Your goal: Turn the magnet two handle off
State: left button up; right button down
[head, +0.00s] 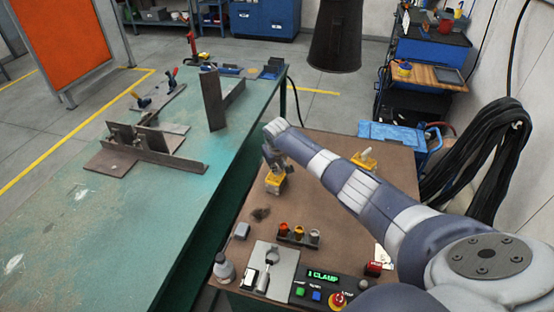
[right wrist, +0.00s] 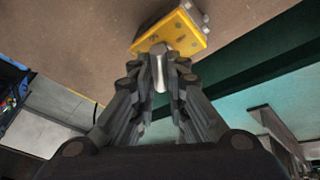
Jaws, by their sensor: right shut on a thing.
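A yellow switchable magnet (head: 275,184) stands on the brown bench top, near its left edge. In the right wrist view the same yellow magnet (right wrist: 180,32) is at the top, just beyond the fingertips. My right gripper (head: 271,162) reaches it from above. In the right wrist view the gripper (right wrist: 160,84) is shut on the grey metal handle (right wrist: 159,69). The fingers hide part of the handle, so its exact turn is hard to tell. A second yellow magnet (head: 364,162) stands farther right, behind my right arm. No number shows on either one. My left gripper is not in view.
The brown bench (head: 222,212) holds a control box (head: 325,286), a rack of coloured pieces (head: 299,234) and a grey plate (head: 272,262). The green welding table (head: 120,225) with steel parts is to the left. Cables hang at the right wall.

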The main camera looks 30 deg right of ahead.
jog(key=m, duration=0.1)
jog(key=m+h, duration=0.1)
jog(key=shift+w+a+m+g, duration=0.15)
jog(key=shift+m+g, duration=0.15)
jog(key=shift+m, duration=0.1)
jog(key=shift+w+f+m+g+b, duration=0.1)
jog(key=shift+m+g+b, duration=0.2)
jog(key=shift+m+b, duration=0.55)
jog(key=m+g+b, duration=0.1)
jog(key=m+b, duration=0.1)
jog(key=b, duration=0.1)
jog(key=m+h+b, duration=0.1)
jog(key=m+b, duration=0.1)
jog(key=b, duration=0.1)
jog(key=shift+w+m+g, duration=0.15)
jog(key=shift+m+g, duration=0.1)
jog(key=shift+g, duration=0.15)
jog(key=shift+r+m+b, duration=0.2)
jog(key=shift+m+b, duration=0.4)
jog(key=shift+b, duration=0.35)
jog(key=c, duration=1.6)
grip_release()
jog(key=shift+g, duration=0.3)
